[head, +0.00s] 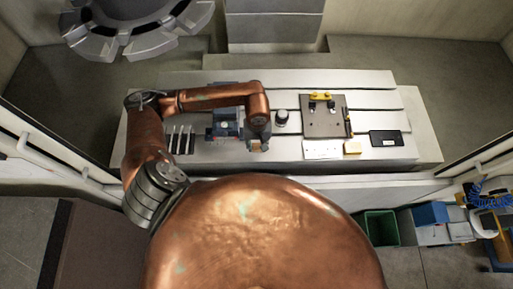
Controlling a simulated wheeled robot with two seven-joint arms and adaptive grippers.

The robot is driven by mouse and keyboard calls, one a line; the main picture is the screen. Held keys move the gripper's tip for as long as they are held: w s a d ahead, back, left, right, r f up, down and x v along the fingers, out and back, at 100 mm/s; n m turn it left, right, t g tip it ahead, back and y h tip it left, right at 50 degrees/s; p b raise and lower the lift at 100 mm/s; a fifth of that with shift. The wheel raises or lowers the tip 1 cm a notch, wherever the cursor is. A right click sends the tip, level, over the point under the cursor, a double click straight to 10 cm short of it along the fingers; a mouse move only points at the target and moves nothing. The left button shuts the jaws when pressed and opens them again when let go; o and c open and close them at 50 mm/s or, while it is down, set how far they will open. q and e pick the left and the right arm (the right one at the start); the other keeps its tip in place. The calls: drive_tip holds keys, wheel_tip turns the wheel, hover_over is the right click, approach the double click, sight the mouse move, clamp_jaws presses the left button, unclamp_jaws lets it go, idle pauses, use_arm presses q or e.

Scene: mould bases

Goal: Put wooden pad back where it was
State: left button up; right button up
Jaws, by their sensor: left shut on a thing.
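My left arm comes in from the left, bends over the workbench and reaches down with its gripper (259,143) near the bench middle. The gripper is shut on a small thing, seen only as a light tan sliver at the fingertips. It appears to be the wooden pad (265,147), mostly hidden by the fingers. The gripper is just right of a blue-grey vice-like device (226,123). A pale yellow block (352,147) lies farther right on the bench, apart from the gripper. My right gripper is not in view.
A grey mould plate (324,122) with yellow and black parts lies on the slotted bench (369,98). Near it are a dark round knob (282,118), a white sheet (321,150) and a black tray (386,139). Several slim tools (181,139) lie left. A green bin (381,228) stands below.

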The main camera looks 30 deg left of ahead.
sight(257, 149)
use_arm(q)
drive_tip(key=f, duration=0.1)
drive_tip(key=f+p, duration=0.1)
drive_tip(key=f, duration=0.1)
drive_tip(key=shift+w+a+f+p, duration=0.1)
drive_tip(key=shift+a+f+p, duration=0.15)
drive_tip(key=shift+p, duration=0.05)
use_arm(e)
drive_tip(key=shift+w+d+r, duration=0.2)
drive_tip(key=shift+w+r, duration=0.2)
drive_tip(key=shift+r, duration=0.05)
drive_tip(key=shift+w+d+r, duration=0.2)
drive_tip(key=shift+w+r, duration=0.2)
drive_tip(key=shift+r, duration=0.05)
use_arm(q)
drive_tip(key=shift+f, duration=0.1)
drive_tip(key=shift+f+b, duration=0.1)
drive_tip(key=shift+b, duration=0.2)
drive_tip(key=o, duration=1.1)
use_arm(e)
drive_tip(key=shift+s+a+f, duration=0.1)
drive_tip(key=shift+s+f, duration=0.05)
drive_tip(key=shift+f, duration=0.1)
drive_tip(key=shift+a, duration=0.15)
